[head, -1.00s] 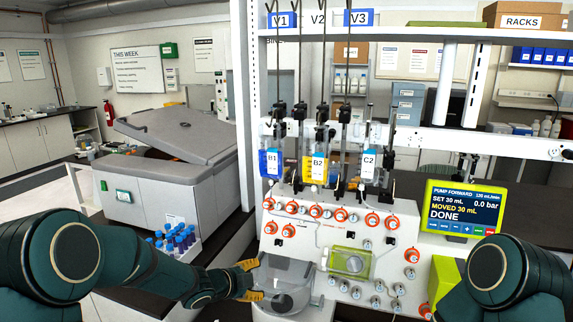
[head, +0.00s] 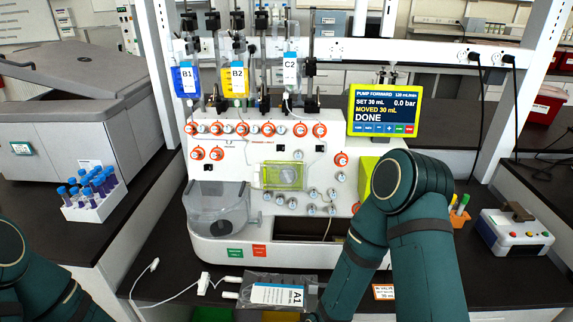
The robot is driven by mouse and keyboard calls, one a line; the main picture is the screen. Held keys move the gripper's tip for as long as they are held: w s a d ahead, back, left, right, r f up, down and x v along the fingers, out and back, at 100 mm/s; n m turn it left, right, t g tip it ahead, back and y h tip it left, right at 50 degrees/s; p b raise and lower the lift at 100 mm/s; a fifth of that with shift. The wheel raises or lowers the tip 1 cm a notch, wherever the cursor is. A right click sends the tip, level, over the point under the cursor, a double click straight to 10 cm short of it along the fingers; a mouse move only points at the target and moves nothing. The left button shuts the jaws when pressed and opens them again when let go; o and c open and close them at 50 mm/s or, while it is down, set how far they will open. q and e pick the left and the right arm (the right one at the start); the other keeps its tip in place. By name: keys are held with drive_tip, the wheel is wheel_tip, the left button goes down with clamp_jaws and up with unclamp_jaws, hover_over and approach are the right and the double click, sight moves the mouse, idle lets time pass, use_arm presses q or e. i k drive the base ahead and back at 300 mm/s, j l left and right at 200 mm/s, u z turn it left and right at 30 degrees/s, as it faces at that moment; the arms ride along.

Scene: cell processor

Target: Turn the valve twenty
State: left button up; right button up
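The white cell processor (head: 225,165) stands on the dark bench, with rows of orange-ringed valves (head: 243,128) on its front panel. More orange-ringed valves (head: 217,153) sit lower at the left, and one valve (head: 341,159) is at the right edge. The valve numbers are too small to read, so I cannot tell which is valve twenty. My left arm shows only at the lower left corner, and its gripper is outside the view. My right arm reaches down past the processor's right side, and its gripper is below the bottom edge.
Bags B1 (head: 187,80), B2 (head: 237,82) and C2 (head: 291,72) hang above. The pump screen (head: 385,110) reads DONE, moved 30 mL. Bag A1 (head: 262,291) with tubing lies in front. A tube rack (head: 96,208) is left; a button box (head: 513,236) is right.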

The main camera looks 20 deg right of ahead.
sight(332, 211)
drive_tip(key=z, duration=0.9)
drive_tip(key=l+u, duration=0.3)
drive_tip(key=l, duration=0.3)
